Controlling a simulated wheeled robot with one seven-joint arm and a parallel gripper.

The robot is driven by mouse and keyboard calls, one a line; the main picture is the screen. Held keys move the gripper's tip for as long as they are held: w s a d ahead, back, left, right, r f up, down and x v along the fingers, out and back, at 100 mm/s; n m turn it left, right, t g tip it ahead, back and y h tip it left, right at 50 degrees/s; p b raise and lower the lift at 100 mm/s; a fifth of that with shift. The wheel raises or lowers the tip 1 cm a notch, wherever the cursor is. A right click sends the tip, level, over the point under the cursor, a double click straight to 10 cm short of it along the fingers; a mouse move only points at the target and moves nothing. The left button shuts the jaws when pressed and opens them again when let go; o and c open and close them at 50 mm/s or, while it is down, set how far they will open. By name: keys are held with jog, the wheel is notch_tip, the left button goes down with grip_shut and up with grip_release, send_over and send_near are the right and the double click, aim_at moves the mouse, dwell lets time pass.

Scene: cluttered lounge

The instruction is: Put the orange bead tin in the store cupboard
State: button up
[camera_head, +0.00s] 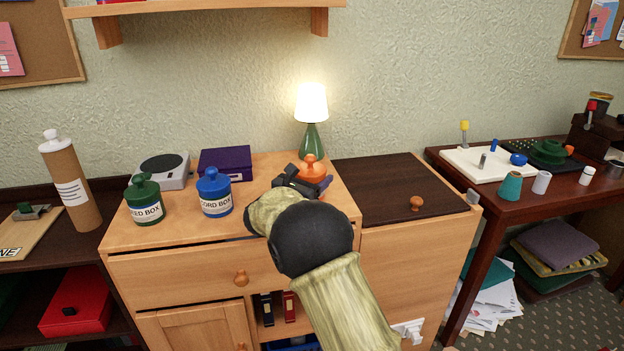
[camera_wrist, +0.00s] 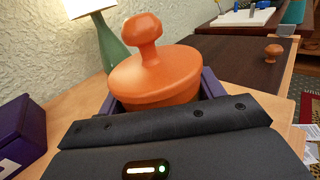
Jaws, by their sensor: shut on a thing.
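The orange bead tin (camera_head: 313,169) has a round lid with a knob. It stands upright at the right part of the light wooden cabinet top, just in front of the lamp. My gripper (camera_head: 304,183) is shut on the tin; in the wrist view the tin (camera_wrist: 155,82) sits between the two fingers. My arm hides the tin's lower part, so I cannot tell whether it touches the top. No label marks the store cupboard. A shut cupboard door (camera_head: 190,327) shows at the lower left, and a shut dark lid (camera_head: 385,180) with a knob lies right of the tin.
A lit green lamp (camera_head: 312,138) stands close behind the tin. A green tin (camera_head: 144,200), a blue tin (camera_head: 214,193), a purple box (camera_head: 226,161) and a grey device (camera_head: 162,172) stand to the left. The dark lid is clear except for its knob.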

jog(key=o, duration=1.2)
jog(key=v, duration=1.2)
jog(key=shift+p, duration=0.3)
